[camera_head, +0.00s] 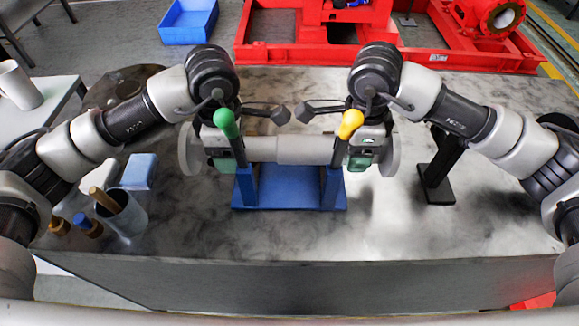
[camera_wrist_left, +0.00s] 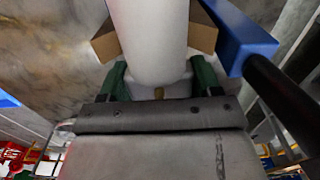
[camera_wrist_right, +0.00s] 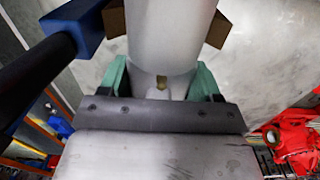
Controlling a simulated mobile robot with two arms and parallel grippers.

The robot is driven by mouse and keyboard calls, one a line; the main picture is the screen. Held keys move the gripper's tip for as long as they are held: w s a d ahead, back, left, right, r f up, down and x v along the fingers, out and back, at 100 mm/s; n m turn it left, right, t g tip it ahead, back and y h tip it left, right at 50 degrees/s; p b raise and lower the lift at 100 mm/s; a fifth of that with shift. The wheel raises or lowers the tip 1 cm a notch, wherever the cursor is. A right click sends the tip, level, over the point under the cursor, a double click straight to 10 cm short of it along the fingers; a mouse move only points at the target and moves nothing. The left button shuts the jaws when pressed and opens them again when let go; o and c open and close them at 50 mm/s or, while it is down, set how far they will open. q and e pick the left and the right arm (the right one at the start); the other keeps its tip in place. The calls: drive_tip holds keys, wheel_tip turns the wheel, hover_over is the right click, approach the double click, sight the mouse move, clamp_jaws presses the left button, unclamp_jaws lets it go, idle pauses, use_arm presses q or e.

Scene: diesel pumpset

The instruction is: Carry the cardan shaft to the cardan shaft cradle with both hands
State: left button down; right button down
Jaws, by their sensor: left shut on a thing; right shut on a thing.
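The cardan shaft (camera_head: 290,150) is a grey tube with round end flanges, lying level across the head view. It is over the blue cardan shaft cradle (camera_head: 290,193) on the table. My left gripper (camera_head: 223,162) is shut on the shaft near its left end, and my right gripper (camera_head: 360,160) near its right end. The shaft (camera_wrist_left: 152,40) runs between brown blocks (camera_wrist_left: 202,38) in the left wrist view. The right wrist view shows the shaft (camera_wrist_right: 170,35) between similar blocks (camera_wrist_right: 216,30). I cannot tell whether the shaft touches the blocks.
Black rods with green (camera_head: 226,122) and yellow (camera_head: 350,124) tips rise at the cradle. A black stand (camera_head: 437,185) is to the right. A grey cup (camera_head: 124,215) and a blue box (camera_head: 139,171) are left. The front right table is clear.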

use_arm(q)
drive_tip(key=shift+r, duration=0.1)
use_arm(e)
drive_tip(key=shift+r, duration=0.1)
use_arm(q)
drive_tip(key=c, duration=0.6)
unclamp_jaws()
use_arm(e)
drive_tip(key=c, duration=0.6)
unclamp_jaws()
use_arm(q)
drive_tip(key=o, duration=0.4)
drive_tip(key=shift+s, duration=0.1)
use_arm(e)
drive_tip(key=o, duration=0.4)
drive_tip(key=shift+s, duration=0.1)
use_arm(q)
wheel_tip(320, 180, up, 12)
drive_tip(key=shift+f, duration=0.2)
drive_tip(key=shift+r, duration=0.15)
use_arm(e)
drive_tip(key=shift+r, duration=0.1)
wheel_tip(320, 180, up, 12)
drive_tip(key=shift+f, duration=0.2)
